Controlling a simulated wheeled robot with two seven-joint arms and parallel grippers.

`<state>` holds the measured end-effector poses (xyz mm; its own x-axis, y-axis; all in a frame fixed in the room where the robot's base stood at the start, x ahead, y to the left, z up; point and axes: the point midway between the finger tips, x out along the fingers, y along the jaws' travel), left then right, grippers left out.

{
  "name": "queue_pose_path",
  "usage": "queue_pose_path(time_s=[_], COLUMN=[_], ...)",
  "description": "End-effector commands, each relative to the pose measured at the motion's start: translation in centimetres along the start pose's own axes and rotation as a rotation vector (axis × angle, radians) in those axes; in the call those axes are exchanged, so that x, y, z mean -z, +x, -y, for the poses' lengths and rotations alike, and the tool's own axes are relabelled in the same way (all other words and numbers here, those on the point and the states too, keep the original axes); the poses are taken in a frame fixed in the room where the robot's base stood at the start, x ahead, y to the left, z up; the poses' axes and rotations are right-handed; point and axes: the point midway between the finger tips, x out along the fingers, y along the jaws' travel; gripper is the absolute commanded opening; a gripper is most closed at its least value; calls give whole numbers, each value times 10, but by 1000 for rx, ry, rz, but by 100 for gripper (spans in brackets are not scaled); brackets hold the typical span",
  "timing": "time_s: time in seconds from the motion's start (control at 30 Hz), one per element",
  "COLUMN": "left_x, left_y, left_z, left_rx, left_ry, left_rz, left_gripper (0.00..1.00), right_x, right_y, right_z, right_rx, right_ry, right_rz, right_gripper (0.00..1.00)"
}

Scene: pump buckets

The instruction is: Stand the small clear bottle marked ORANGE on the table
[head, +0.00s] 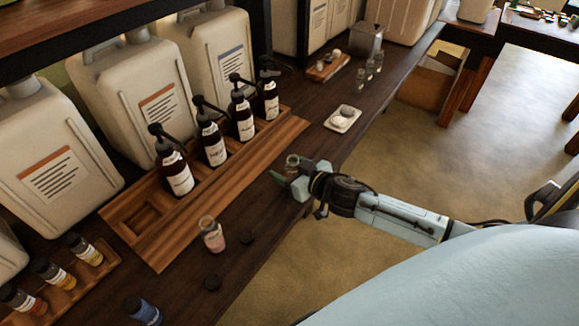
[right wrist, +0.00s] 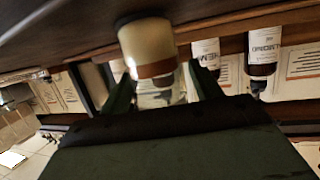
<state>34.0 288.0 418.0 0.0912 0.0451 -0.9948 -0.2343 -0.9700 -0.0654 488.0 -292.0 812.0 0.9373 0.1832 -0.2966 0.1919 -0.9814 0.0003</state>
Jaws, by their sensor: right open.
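A small clear bottle (head: 292,161) stands at my right gripper (head: 287,178), near the front edge of the table. In the right wrist view, which is upside down, a small bottle (right wrist: 148,50) with pale contents and an orange-brown band has its base against the table. The open green fingers of the right gripper (right wrist: 163,85) are on either side of its neck end. I cannot read its marking. A second small clear bottle (head: 211,236) with pink contents stands further left on the table. My left gripper is not in view.
Several dark pump bottles (head: 214,145) stand in a wooden rack (head: 165,258) behind. A white dish (head: 333,125) sits to the right. Large jugs (head: 135,85) line the back.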

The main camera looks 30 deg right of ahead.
Motion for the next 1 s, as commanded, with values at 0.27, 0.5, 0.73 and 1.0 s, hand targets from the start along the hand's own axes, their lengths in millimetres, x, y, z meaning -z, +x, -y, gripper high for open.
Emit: queue_pose_path(time_s=[0.27,0.5,0.73,1.0], left_x=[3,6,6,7], left_y=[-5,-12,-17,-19], left_z=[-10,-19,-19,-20], left_rx=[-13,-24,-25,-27], left_ry=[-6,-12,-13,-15], left_rz=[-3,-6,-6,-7], left_gripper=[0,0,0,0], right_x=[2,3,3,3], right_y=[-20,-63,-99,-120], right_z=[1,0,0,0], right_rx=[1,1,0,0], right_ry=[2,0,1,1], right_rz=[2,2,2,0], right_gripper=[64,64,64,64])
